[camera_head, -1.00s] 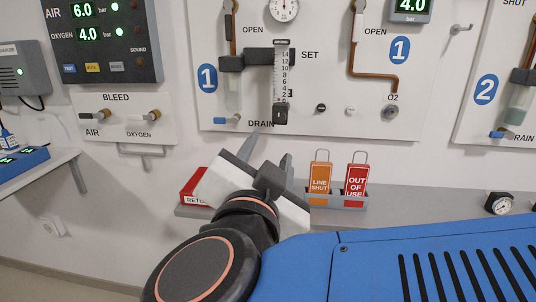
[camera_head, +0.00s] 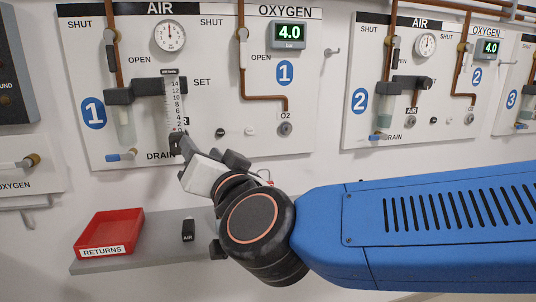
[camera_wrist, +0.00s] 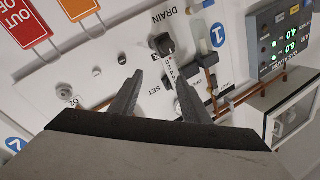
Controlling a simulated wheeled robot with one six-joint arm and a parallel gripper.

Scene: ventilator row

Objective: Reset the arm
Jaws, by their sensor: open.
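My gripper (camera_head: 196,150) is open and empty in front of the lower part of panel 1 (camera_head: 215,143), close to the base of the flow gauge (camera_head: 173,103) in the picture. In the wrist view my gripper (camera_wrist: 158,76) shows two dark fingers spread apart with nothing between them. Panel 1 appears upside down behind them. I cannot tell whether a fingertip touches the panel. My arm stretches in from the right and hides part of the shelf.
A grey shelf (camera_head: 155,244) holds a red RETURNS tray (camera_head: 108,232) and a small black AIR piece (camera_head: 188,231). An orange tag (camera_wrist: 77,8) and a red tag (camera_wrist: 22,20) show in the wrist view. Panel 2 (camera_head: 360,75) hangs to the right.

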